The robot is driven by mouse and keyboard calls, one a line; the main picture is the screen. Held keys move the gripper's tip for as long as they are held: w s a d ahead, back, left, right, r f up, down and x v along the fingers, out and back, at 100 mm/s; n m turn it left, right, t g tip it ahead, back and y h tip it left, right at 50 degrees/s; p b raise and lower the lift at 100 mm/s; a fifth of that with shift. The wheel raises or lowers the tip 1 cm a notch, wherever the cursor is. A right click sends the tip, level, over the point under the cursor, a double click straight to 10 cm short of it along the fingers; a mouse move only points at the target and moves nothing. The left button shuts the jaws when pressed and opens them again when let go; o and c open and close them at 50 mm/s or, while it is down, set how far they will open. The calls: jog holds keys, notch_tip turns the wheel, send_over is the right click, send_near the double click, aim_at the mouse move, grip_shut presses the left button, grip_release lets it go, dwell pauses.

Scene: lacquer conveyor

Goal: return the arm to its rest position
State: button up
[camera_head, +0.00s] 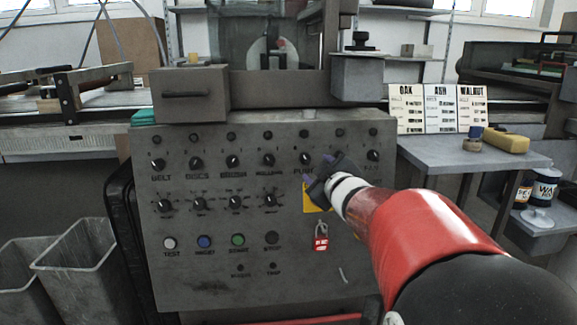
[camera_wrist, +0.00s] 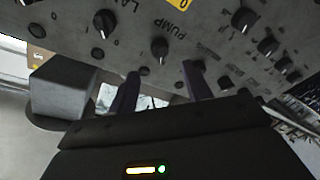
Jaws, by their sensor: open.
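My red arm reaches in from the lower right of the head view. My gripper (camera_head: 318,187) is in front of the grey control panel (camera_head: 215,285), near the knobs at its right. In the wrist view my gripper (camera_wrist: 160,90) shows two dark fingers spread apart with nothing between them. The pump knob (camera_wrist: 159,47) is just beyond the fingers in the wrist view. I cannot tell whether a finger touches the panel. The arm and gripper hide part of the panel's right side, including part of a yellow plate.
A red padlock tag (camera_head: 321,243) hangs below my gripper. A side table (camera_head: 450,153) with a yellow block (camera_head: 505,140) stands at right, species cards (camera_head: 438,108) behind it. Grey bins (camera_head: 85,255) stand at lower left. A box (camera_head: 190,93) juts out above the panel.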

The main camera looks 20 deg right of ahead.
jog(key=s+a+f+m+g, duration=0.2)
jog(key=s+a, duration=0.4)
jog(key=s, duration=0.3)
jog(key=s+a+f+m+g+y+p, duration=0.1)
jog(key=s+a+f+m+g, duration=0.1)
jog(key=s+a+f+g, duration=0.3)
jog(key=s+a+f+m+g+y+p, duration=0.1)
jog(key=s+a+f+m+g, duration=0.2)
jog(key=s, duration=1)
jog(key=a+f+g, duration=0.1)
jog(key=a+f, duration=0.1)
jog(key=a, duration=0.1)
jog(key=shift+s+a, duration=0.2)
jog(key=shift+a, duration=0.15)
